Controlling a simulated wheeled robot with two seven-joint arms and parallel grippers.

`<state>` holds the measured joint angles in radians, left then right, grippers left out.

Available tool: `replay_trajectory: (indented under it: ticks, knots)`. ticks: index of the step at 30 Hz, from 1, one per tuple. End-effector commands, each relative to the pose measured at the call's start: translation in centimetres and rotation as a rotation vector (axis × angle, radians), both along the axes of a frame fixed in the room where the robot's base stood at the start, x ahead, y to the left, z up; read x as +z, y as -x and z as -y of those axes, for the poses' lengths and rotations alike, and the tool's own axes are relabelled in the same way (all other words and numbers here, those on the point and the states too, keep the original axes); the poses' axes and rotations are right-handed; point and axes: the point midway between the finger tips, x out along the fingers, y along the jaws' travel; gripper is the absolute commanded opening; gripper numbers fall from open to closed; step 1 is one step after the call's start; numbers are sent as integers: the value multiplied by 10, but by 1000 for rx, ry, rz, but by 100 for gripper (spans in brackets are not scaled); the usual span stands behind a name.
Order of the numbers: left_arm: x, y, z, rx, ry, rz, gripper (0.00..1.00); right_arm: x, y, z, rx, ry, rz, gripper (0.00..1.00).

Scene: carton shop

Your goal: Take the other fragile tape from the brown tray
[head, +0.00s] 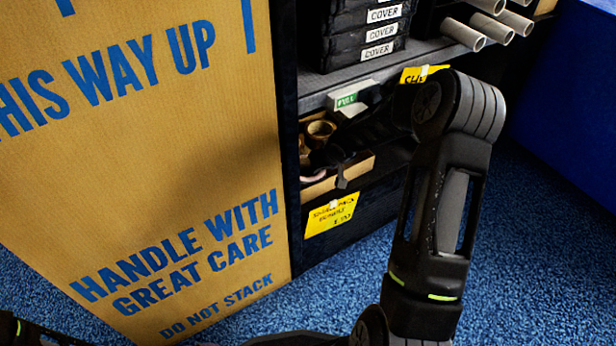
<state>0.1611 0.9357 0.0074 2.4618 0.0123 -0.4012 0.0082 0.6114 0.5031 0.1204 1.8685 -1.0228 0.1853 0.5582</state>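The brown tray (340,178) sits on the lower shelf of the unit, with its front edge showing. Brown tape rolls (320,129) are in it at the left, and a pinkish ring (313,178) lies lower, near the front edge. No fragile print can be read on them. My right arm bends over and reaches into the shelf opening from the right. Its gripper (345,166) is dark against the shadow at the tray, and its fingers cannot be made out. My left gripper is out of view.
A large printed carton (150,160) stands close on the left. Black boxes labelled COVER (370,35) and grey tubes (480,30) are on the shelf above. Yellow price labels (332,214) hang on the shelf fronts. Blue carpet (540,260) is clear at the right.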

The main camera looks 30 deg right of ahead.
Motion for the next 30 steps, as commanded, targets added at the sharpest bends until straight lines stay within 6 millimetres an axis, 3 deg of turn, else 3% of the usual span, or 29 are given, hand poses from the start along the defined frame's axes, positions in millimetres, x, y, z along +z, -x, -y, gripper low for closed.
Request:
replay_trajectory:
  ticks: [19, 30]
  knots:
    - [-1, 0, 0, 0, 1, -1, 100, -3, -2, 1, 0, 1, 0, 42]
    - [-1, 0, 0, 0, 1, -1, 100, -3, -2, 1, 0, 1, 0, 13]
